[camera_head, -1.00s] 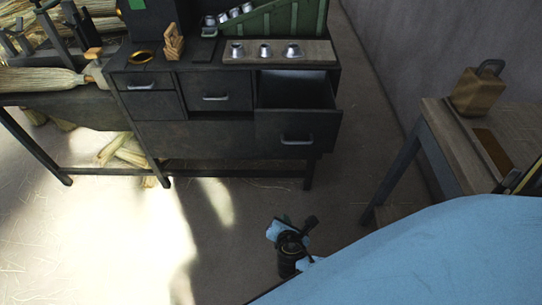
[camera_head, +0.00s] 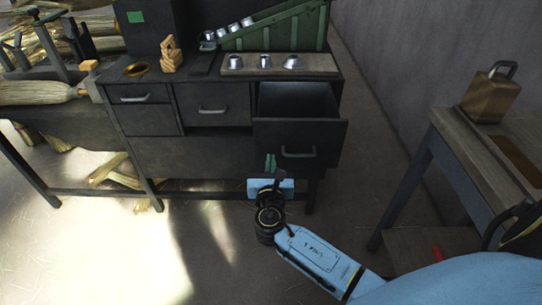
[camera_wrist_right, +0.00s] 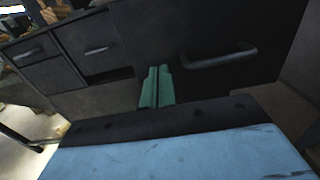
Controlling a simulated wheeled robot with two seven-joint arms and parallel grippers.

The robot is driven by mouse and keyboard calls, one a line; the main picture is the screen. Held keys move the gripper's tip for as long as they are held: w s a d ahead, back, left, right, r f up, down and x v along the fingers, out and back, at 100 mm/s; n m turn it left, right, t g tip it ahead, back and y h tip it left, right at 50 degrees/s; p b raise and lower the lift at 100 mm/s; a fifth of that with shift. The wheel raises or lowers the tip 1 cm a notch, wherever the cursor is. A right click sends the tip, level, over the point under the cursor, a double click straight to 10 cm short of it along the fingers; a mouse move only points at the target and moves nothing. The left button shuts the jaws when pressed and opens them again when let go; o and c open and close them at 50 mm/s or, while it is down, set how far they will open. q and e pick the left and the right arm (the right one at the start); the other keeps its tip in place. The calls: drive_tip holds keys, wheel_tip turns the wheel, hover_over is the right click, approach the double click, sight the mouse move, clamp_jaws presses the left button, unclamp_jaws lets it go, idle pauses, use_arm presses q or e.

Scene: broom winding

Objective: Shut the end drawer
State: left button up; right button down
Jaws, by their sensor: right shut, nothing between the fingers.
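The end drawer (camera_head: 300,135) is the rightmost one in the dark workbench and stands pulled out, its inside showing empty. Its front with a grey bar handle (camera_head: 298,153) faces me. In the right wrist view its front and handle (camera_wrist_right: 220,56) fill the upper right. My left gripper is not in view.
The other drawers (camera_head: 212,107) of the workbench are shut. Its top holds a board with metal cups (camera_head: 264,62), a wooden piece (camera_head: 171,58) and a green rack (camera_head: 285,35). Straw bundles lie at left.

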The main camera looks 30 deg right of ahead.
sight(271, 145)
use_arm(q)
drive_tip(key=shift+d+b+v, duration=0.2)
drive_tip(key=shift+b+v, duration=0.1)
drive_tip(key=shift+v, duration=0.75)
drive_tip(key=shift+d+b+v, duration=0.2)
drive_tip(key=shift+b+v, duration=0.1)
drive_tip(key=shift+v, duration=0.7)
use_arm(e)
drive_tip(key=shift+x, duration=2.2)
